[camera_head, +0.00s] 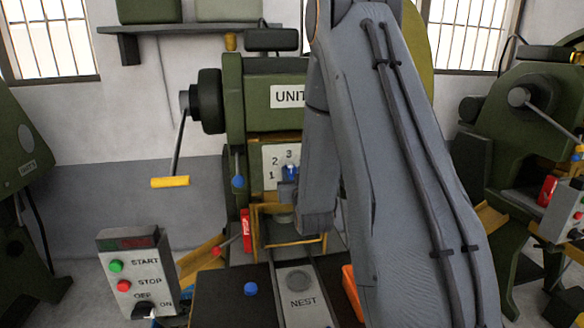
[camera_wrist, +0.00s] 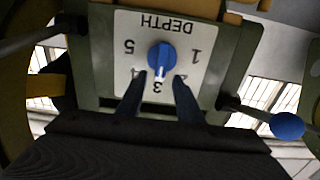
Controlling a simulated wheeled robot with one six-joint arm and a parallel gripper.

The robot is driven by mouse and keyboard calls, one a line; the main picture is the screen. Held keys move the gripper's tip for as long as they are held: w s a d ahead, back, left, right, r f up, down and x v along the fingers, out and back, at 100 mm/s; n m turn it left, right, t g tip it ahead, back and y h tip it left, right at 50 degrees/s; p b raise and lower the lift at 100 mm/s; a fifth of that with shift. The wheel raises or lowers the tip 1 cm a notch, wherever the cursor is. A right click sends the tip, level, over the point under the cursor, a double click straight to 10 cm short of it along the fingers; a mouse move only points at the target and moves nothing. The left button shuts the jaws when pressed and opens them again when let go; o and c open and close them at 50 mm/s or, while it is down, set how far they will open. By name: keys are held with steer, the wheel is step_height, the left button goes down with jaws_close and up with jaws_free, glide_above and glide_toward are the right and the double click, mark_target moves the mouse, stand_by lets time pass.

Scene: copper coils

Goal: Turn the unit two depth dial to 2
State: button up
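The unit two machine (camera_head: 235,100) stands ahead, its sign partly hidden by my arm. The blue depth dial (camera_head: 291,171) is partly covered by my gripper there. In the wrist view the plate (camera_wrist: 117,30) appears upside down, and the dial (camera_wrist: 162,56) has a white pointer aimed at 3. My gripper (camera_wrist: 160,76) is open, its two dark fingers apart on either side of the 3, tips close to the dial. Contact cannot be told. The fingers partly cover the 2 and 4.
A START/STOP control box (camera_head: 137,275) stands at front left. A crank with a yellow handle (camera_head: 170,182) sticks out left. A blue-knobbed lever (camera_wrist: 287,126) is beside the plate. A NEST slide (camera_head: 302,298) lies below. Another green machine (camera_head: 530,130) stands right.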

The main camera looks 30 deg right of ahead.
steer(key=shift+p+x, duration=0.3)
steer(key=shift+x, duration=1.05)
jaws_close()
steer(key=shift+a+n+b, duration=0.1)
steer(key=shift+n+b, duration=0.3)
steer(key=n+b, duration=0.2)
steer(key=n, duration=0.1)
steer(key=a+n+b, duration=0.1)
steer(key=n+b, duration=0.2)
steer(key=f+n+b, duration=0.1)
steer(key=n+b, duration=0.1)
steer(key=n, duration=0.1)
steer(key=shift+w+a, duration=0.25)
steer(key=shift+a, duration=0.1)
